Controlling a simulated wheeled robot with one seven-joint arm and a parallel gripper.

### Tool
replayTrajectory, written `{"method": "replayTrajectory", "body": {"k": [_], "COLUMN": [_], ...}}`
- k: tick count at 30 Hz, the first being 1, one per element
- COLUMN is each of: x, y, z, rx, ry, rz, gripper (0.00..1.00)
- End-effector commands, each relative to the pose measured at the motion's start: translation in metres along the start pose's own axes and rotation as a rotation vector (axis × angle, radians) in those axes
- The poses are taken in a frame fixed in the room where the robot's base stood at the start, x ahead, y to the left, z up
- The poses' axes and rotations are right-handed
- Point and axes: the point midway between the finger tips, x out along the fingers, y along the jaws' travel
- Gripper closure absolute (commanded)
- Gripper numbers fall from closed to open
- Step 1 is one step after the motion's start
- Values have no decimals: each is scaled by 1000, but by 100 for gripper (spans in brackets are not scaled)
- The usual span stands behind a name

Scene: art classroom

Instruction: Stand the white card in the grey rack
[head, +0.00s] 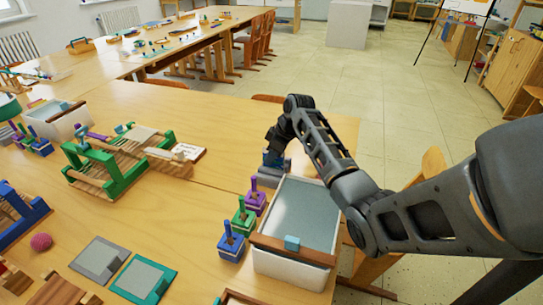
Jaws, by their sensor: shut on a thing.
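My gripper (275,152) is at the far right edge of the near table, behind the purple-handled stamp. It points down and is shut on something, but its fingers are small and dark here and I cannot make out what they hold. A small grey-blue shape (272,161) is right at the fingertips; I cannot tell whether it is the grey rack or part of the gripper. A small white card with writing (187,152) shows by a wooden block left of the gripper, apart from it. No other white card is clear to see.
Blue (231,246), green (243,222) and purple (256,200) stamps stand beside a white bin (290,264) with a grey top. A green-framed wooden press (110,165) stands left. Grey (99,259) and teal-edged (143,280) plates lie in front. The table's middle has bare room.

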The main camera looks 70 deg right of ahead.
Motion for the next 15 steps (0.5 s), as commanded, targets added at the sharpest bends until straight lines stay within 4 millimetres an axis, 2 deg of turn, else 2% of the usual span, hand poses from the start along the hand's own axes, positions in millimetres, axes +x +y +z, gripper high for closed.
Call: {"method": "replayTrajectory", "body": {"k": [14, 15], "x": [1, 1], "y": [0, 0], "z": [0, 0], "rx": [0, 0], "ry": [0, 0], "rz": [0, 0], "gripper": [100, 87]}}
